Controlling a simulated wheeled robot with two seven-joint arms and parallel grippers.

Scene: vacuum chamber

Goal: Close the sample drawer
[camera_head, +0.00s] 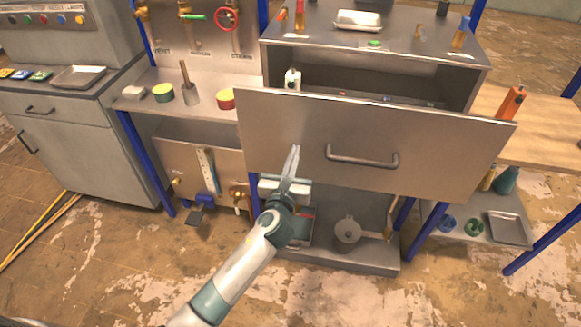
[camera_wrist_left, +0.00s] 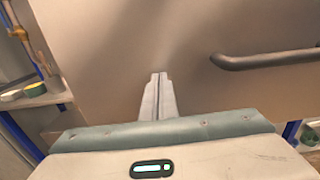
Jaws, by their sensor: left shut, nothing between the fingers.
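The sample drawer (camera_head: 450,150) has a wide grey metal front and stands pulled out from its cabinet (camera_head: 275,65), with its inside showing above the front. Its dark bar handle (camera_head: 362,160) sits at the middle of the front. My left gripper (camera_head: 294,150) is shut and empty, its fingers pointing at the drawer front to the left of the handle. In the left wrist view the fingertips (camera_wrist_left: 158,78) are at or close to the front, with the handle (camera_wrist_left: 265,60) to their right. I cannot tell whether they touch. My right gripper is out of view.
A white bottle (camera_head: 292,79) stands at the drawer's left end. A side bench with a red valve wheel (camera_head: 227,18) and tins is at left. A wooden table (camera_head: 545,130) is at right. A lower shelf holds a metal pot (camera_head: 347,232). The floor in front is clear.

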